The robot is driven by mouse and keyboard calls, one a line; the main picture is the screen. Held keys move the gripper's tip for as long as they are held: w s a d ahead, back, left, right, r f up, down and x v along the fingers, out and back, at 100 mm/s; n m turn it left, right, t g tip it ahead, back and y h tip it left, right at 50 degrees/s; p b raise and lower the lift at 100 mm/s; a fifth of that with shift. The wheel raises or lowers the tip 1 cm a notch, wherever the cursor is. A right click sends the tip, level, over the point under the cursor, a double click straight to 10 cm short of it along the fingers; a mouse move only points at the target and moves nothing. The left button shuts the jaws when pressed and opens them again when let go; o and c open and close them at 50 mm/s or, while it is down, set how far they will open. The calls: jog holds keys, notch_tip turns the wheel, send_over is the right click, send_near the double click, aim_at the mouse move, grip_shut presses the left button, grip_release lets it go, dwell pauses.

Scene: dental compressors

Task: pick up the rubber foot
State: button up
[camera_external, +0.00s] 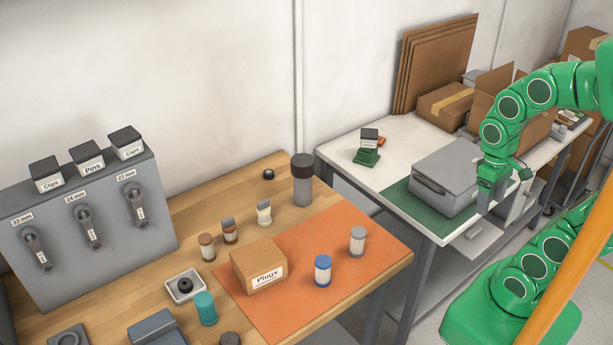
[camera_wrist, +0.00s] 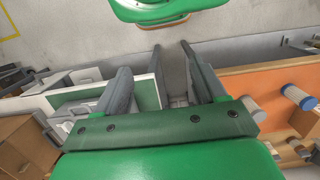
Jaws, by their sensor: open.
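A small black round piece (camera_external: 268,174), which looks like a rubber foot, lies on the wooden table near its back edge, left of a dark-topped grey cylinder. Another black round piece (camera_external: 184,285) sits in a small white tray (camera_external: 172,296) at the front of that table. I cannot tell which is the rubber foot. My gripper (camera_external: 491,200) is far to the right of both, by the grey case on the white table. In the wrist view my gripper (camera_wrist: 170,48) is open with nothing between its fingers. Neither black piece can be made out in the wrist view.
The grey cylinder (camera_external: 302,181) stands close to the back black piece. A "Plugs" box (camera_external: 258,266) and several small cylinders stand around the orange mat (camera_external: 345,238). A grey labelled rack (camera_external: 90,235) fills the left. A gap separates the wooden and white tables.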

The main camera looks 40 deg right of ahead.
jog(key=shift+r, duration=0.1)
notch_tip(320, 180, up, 5)
jog(key=w+a+r+n+t+y, duration=0.1)
jog(key=w+a+r+n, duration=0.15)
jog(key=w, duration=1.05)
jog(key=w+a+r+n+t, duration=0.15)
jog(key=w+a, duration=0.25)
jog(key=w, duration=0.9)
jog(key=n+t+y, duration=0.3)
jog(key=n+t, duration=0.1)
jog(key=n, duration=0.1)
send_over(269, 171)
jog(key=s+d, duration=0.3)
jog(key=s, duration=0.1)
jog(key=shift+g, duration=0.25)
jog(key=f, duration=2.3)
jog(key=shift+w+d, duration=0.1)
jog(key=shift+w, duration=0.1)
jog(key=shift+x, duration=3.8)
jog(key=shift+w+r, duration=0.15)
